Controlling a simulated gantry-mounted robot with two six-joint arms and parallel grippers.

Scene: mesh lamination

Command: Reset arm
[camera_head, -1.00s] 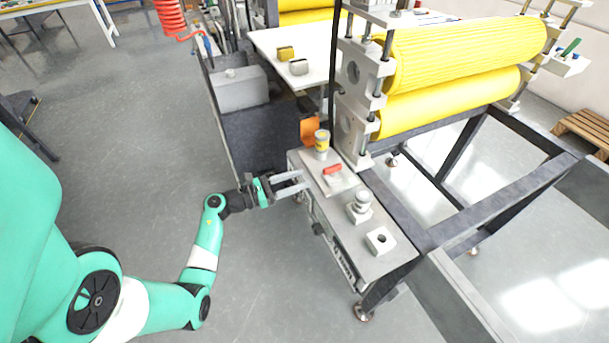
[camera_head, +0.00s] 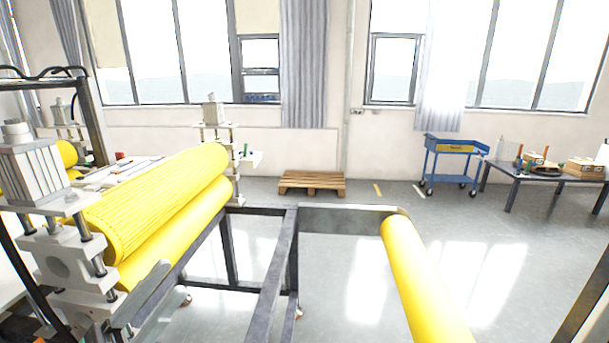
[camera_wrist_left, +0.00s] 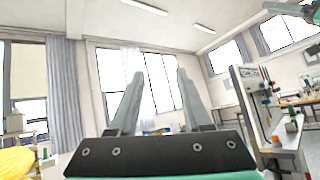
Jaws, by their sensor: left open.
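My left gripper (camera_wrist_left: 160,73) shows in the left wrist view. Its two grey fingers stand apart with nothing between them. They point up towards the windows and are clear of any surface. Neither gripper shows in the head view now. At the top right edge of the left wrist view is a grey and teal part (camera_wrist_left: 290,8), cut off by the frame. It may belong to my right arm, but its jaws cannot be made out.
In the head view, yellow rollers (camera_head: 165,200) sit in the machine at left, and another yellow roller (camera_head: 425,285) lies at lower right beside a dark frame (camera_head: 275,270). A pallet (camera_head: 312,183), blue cart (camera_head: 452,150) and table (camera_head: 540,178) stand farther back on open floor.

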